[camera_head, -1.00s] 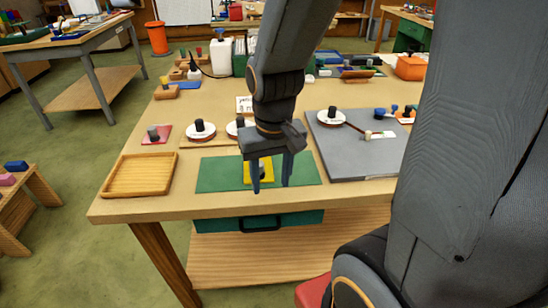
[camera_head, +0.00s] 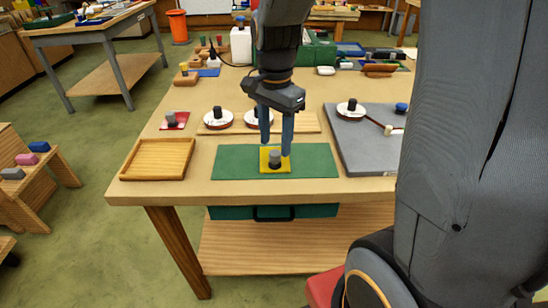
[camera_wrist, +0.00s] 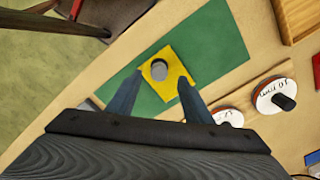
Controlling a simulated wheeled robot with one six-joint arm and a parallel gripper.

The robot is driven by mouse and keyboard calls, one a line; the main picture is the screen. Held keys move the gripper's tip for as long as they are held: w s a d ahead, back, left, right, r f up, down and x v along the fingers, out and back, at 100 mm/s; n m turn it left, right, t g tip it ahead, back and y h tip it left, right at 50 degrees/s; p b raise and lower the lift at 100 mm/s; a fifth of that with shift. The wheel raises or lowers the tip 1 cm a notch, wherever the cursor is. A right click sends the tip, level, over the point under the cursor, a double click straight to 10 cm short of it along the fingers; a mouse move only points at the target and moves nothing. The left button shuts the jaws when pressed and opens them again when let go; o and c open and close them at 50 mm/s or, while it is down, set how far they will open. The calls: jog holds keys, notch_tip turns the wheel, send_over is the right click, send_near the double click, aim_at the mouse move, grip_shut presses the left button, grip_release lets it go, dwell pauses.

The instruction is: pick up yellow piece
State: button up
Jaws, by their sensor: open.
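The yellow piece (camera_head: 266,167) is a flat square with a grey knob (camera_head: 275,158) on top. It lies on the green mat (camera_head: 315,162) near the table's front edge. In the wrist view the yellow piece (camera_wrist: 174,83) lies just beyond my fingertips, with its grey knob (camera_wrist: 159,70) in clear sight. My gripper (camera_head: 276,150) is open and empty, pointing down above and slightly behind the yellow piece. In the wrist view my gripper's fingers (camera_wrist: 160,80) are spread apart, one on each side of the piece's near edge. Whether they touch it I cannot tell.
A wooden tray (camera_head: 157,175) stands left of the mat. White round pieces with dark knobs (camera_head: 218,120) sit on a board behind it. A red square piece (camera_head: 174,122) lies further left. A grey board (camera_head: 365,150) lies to the right.

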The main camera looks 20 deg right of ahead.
aim_at(275, 152)
jog(key=shift+s+f+p, duration=0.1)
jog(key=shift+f+p, duration=0.4)
jog(key=shift+f, duration=1.8)
jog(key=shift+c, duration=0.4)
jog(key=c, duration=1)
